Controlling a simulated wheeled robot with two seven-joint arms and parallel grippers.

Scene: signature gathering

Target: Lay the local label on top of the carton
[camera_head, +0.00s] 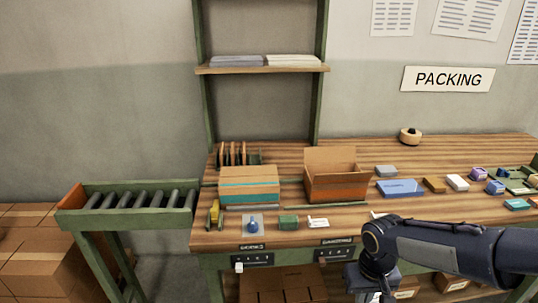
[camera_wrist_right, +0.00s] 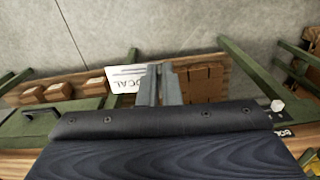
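A closed brown carton (camera_head: 249,185) with a teal tape band stands on the bench left of centre. My right gripper (camera_wrist_right: 161,88) appears shut on the local label (camera_wrist_right: 125,76), a white card with dark lettering partly hidden by a finger. In the head view the right gripper points down in front of the bench's front edge, and a bit of white shows at its lower end. The right gripper is well to the right of the carton and lower than its top. My left gripper is out of view.
An open carton (camera_head: 338,186) stands right of the closed one. A green block (camera_head: 288,222), a white card (camera_head: 318,223) and a blue-knobbed stamp (camera_head: 253,224) lie in front. A blue box (camera_head: 400,188) and small items are farther right. A roller conveyor (camera_head: 137,199) adjoins at left.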

